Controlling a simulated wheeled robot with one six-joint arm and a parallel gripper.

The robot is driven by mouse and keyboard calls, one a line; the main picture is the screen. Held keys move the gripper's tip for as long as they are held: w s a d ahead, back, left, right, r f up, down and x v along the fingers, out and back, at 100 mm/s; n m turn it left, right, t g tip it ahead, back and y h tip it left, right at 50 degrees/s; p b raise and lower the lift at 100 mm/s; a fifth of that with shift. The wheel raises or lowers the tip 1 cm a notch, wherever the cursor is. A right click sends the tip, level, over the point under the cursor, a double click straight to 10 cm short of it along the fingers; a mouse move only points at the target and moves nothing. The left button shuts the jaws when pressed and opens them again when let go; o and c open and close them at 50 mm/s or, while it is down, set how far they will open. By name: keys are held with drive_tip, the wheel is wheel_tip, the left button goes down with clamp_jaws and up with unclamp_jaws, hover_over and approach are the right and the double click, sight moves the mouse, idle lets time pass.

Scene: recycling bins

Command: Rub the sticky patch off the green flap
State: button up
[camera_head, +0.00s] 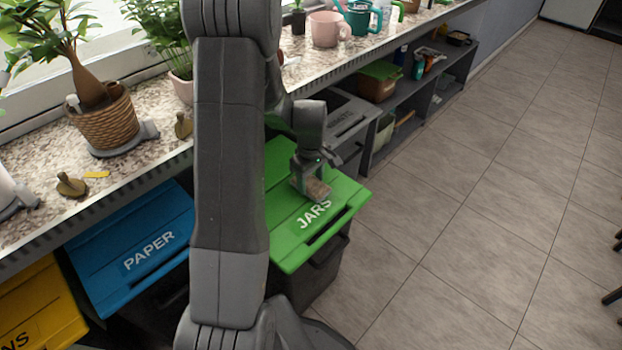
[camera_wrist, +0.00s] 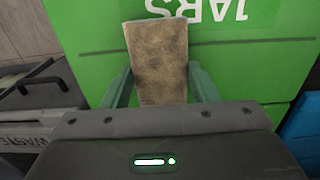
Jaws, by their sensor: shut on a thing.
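The green flap (camera_head: 290,236) is the lid of a dark bin and carries the white word "JARS". It fills much of the wrist view (camera_wrist: 240,65). My gripper (camera_head: 314,178) is over the flap, just behind the lettering. It is shut on a tan, brown-mottled block (camera_head: 318,190), which looks like a sponge or pad. In the wrist view the block (camera_wrist: 158,58) sits between the two greenish fingers and covers part of the flap near the lettering. I cannot tell whether the block touches the flap. No sticky patch can be made out; the block or my arm may hide it.
A blue "PAPER" flap (camera_head: 135,245) and a yellow flap (camera_head: 40,310) are at the left. A grey "WASTE" lid (camera_head: 345,115) is behind the green one. The speckled counter (camera_head: 150,140) holds plants and mugs. Open tiled floor (camera_head: 480,200) lies at the right.

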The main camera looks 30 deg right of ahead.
drive_tip(key=shift+f+b, duration=0.4)
drive_tip(key=shift+f, duration=0.25)
idle(0.4)
drive_tip(key=shift+w+r, duration=0.1)
drive_tip(key=shift+w+a, duration=0.2)
drive_tip(key=shift+w, duration=0.35)
drive_tip(key=shift+w+a, duration=0.15)
drive_tip(key=shift+w, duration=0.35)
drive_tip(key=shift+w+a+p, duration=0.2)
drive_tip(key=shift+w, duration=0.5)
drive_tip(key=shift+w+a+p, duration=0.15)
drive_tip(key=shift+w+a, duration=0.05)
drive_tip(key=shift+w, duration=0.45)
drive_tip(key=shift+w+a+r, duration=0.1)
drive_tip(key=shift+w+r, duration=0.15)
drive_tip(key=shift+w, duration=0.45)
drive_tip(key=shift+r+p, duration=0.15)
drive_tip(key=shift+p, duration=0.15)
drive_tip(key=shift+s, duration=0.3)
drive_tip(key=shift+s+f, duration=0.25)
drive_tip(key=shift+s, duration=0.25)
drive_tip(key=shift+s+d+f+b, duration=0.15)
drive_tip(key=shift+s+d, duration=0.15)
drive_tip(key=shift+s, duration=0.5)
drive_tip(key=shift+s+d+b, duration=0.1)
drive_tip(key=shift+s+d, duration=0.15)
drive_tip(key=shift+s, duration=0.6)
drive_tip(key=shift+s+d+f+b, duration=0.15)
drive_tip(key=shift+s+d, duration=0.15)
drive_tip(key=shift+s, duration=0.5)
